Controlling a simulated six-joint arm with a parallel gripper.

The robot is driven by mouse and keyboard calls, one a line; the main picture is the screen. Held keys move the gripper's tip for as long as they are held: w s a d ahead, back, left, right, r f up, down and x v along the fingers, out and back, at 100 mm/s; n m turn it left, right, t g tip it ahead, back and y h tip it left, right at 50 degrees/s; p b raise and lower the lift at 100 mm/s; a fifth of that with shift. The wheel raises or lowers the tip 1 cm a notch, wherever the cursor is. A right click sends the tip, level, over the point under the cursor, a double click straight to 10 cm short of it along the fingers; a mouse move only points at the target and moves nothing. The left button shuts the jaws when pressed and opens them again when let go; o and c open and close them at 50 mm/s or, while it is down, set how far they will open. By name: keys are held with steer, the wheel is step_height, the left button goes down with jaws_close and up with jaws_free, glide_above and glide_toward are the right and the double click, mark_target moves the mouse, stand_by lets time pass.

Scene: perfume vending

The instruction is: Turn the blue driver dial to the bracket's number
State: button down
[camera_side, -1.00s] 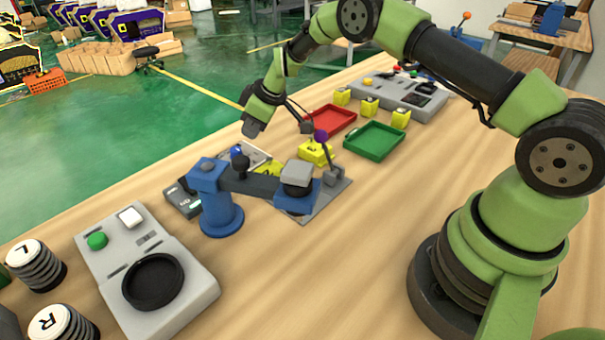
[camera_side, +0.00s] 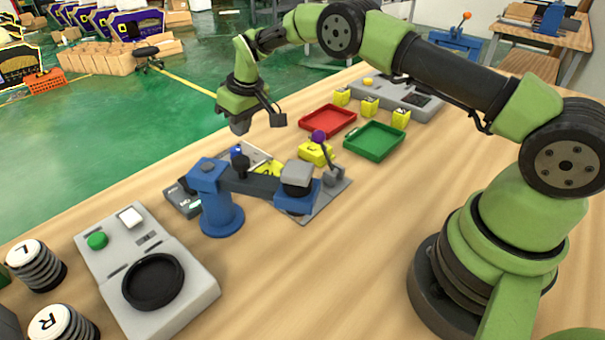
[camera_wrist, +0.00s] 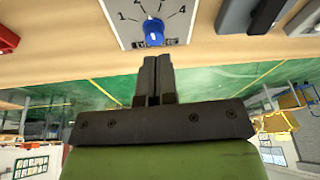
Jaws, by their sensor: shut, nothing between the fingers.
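The blue dial (camera_wrist: 153,27) sits on a pale plate (camera_wrist: 182,30) with printed numbers and tick marks at the top of the wrist view; 1, 2 and 4 can be made out. My gripper (camera_wrist: 154,60) is shut and empty, its fingertips just below the dial in that picture, apparently apart from it. In the side view my gripper (camera_side: 240,127) is above the table's far edge, behind the blue press arm (camera_side: 250,184). A yellow bracket (camera_side: 316,153) with a character too small to read sits by a purple-knobbed lever (camera_side: 319,137).
A red tray (camera_side: 328,121) and a green tray (camera_side: 373,140) lie to the right of the fixture, with several yellow blocks (camera_side: 369,107) behind. A grey control box (camera_side: 148,272) stands front left. The table's front middle is clear.

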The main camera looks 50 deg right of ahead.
steer(key=shift+m+h, duration=0.4)
steer(key=shift+m, duration=0.4)
steer(key=shift+f, duration=3.35)
steer(key=shift+d+f, duration=0.1)
steer(key=shift+d, duration=0.3)
steer(key=shift+s, duration=0.45)
steer(key=shift+w+a+r, duration=0.1)
steer(key=shift+a+r, duration=0.05)
steer(key=shift+r, duration=1.45)
steer(key=shift+a+r, duration=0.1)
steer(key=shift+r, duration=1.45)
